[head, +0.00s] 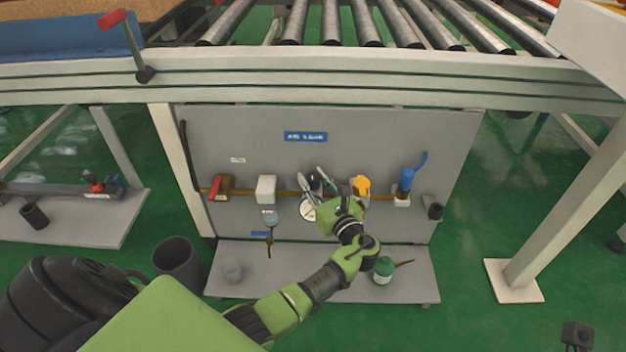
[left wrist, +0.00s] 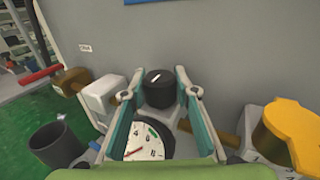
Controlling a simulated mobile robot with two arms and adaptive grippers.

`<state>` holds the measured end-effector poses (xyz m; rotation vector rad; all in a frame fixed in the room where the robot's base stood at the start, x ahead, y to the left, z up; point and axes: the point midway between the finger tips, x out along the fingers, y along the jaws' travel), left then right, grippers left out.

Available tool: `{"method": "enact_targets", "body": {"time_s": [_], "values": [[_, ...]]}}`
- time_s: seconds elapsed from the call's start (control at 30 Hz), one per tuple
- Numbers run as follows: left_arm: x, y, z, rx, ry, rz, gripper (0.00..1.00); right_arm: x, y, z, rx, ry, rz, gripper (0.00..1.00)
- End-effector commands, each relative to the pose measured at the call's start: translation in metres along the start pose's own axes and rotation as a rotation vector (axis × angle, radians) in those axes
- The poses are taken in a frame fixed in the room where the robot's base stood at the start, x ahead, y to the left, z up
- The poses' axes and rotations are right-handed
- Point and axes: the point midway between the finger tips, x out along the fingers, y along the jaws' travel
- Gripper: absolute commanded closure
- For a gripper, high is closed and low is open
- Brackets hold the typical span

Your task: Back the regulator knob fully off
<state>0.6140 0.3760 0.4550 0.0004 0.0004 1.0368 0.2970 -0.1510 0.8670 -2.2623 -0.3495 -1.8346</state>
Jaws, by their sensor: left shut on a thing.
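The regulator knob (left wrist: 160,88) is black with a white mark on top, in the middle of the left wrist view. My left gripper (left wrist: 160,80) has one finger on each side of it and is shut on it. In the head view my left gripper (head: 317,184) reaches up to the grey panel and partly hides the knob. The round white pressure gauge (left wrist: 147,143) sits just below the knob, with a red needle pointing to the lower left. It also shows in the head view (head: 307,211). My right gripper is not in view.
A red-handled brass valve (head: 220,187) and a white block (head: 266,188) are left of the knob. A yellow knob (head: 361,185) and a blue fitting (head: 406,181) are right.

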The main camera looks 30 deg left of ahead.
Motion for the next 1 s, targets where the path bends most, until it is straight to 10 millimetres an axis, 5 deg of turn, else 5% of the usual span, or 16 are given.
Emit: {"method": "enact_targets", "body": {"time_s": [0.47,1.0], "values": [[-0.005,0.000,0.000,-0.001,0.001,-0.002,0.64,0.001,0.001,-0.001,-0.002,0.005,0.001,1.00],[-0.104,-0.001,-0.001,-0.001,0.002,-0.002,0.64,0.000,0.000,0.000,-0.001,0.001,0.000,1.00]]}}
